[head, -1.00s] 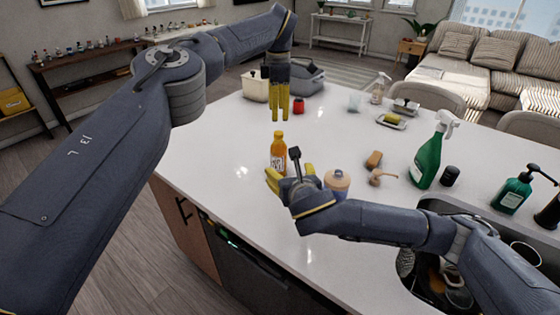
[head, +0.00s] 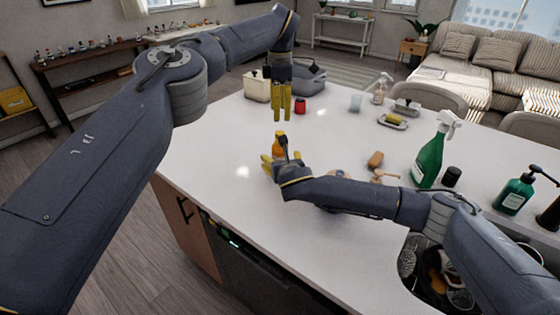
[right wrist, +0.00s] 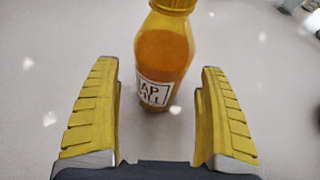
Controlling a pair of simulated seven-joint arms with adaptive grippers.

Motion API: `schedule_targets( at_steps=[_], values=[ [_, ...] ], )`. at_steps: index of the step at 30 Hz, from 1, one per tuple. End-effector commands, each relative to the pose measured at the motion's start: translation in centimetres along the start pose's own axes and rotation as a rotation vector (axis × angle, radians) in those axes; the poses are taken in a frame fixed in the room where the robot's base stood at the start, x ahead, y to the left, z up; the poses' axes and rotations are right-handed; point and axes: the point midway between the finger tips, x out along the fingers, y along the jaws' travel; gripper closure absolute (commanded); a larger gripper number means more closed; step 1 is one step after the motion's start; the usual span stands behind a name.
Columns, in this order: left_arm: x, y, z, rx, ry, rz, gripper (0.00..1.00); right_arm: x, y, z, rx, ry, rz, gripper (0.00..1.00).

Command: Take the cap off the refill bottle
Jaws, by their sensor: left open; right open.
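The refill bottle (head: 279,138), orange with a yellow-orange cap (right wrist: 172,4), stands upright on the white counter. Its lower part is hidden behind my right gripper in the head view. In the right wrist view the bottle body (right wrist: 164,55) with a white label shows ahead of and between the fingertips, with gaps on both sides. The cap is cut by the top edge there. My right gripper (right wrist: 160,66) is open and low at the bottle, not shut on it. My left gripper (head: 281,118) is open and empty, pointing down above and slightly behind the bottle in the head view.
A brown block (head: 375,159) and a tan pump head (head: 384,177) lie right of the bottle. A tan jar is mostly hidden behind my right arm. A green spray bottle (head: 430,160) and the sink (head: 425,240) are farther right. The counter left of the bottle is clear.

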Motion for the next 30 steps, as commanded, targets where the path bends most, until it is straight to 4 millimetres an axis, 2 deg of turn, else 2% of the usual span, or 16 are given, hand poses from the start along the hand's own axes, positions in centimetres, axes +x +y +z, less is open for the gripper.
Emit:
schedule_targets(
  at_steps=[6, 19, 20, 30],
  values=[
    [0.0, 0.0, 0.0, 0.000, 0.000, 0.000, 0.55, 1.4, 0.0, 0.0, 0.001, 0.000, 0.000, 0.23],
    [0.0, 0.0, 0.0, 0.000, 0.000, 0.000, 0.55, 1.8, 0.0, 0.0, 0.001, 0.000, 0.000, 0.23],
    [0.0, 0.0, 0.0, 0.000, 0.000, 0.000, 0.55, 1.8, 0.0, 0.0, 0.001, 0.000, 0.000, 0.24],
    [0.0, 0.0, 0.0, 0.000, 0.000, 0.000, 0.55, 1.8, 0.0, 0.0, 0.001, 0.000, 0.000, 0.64]
  ],
)
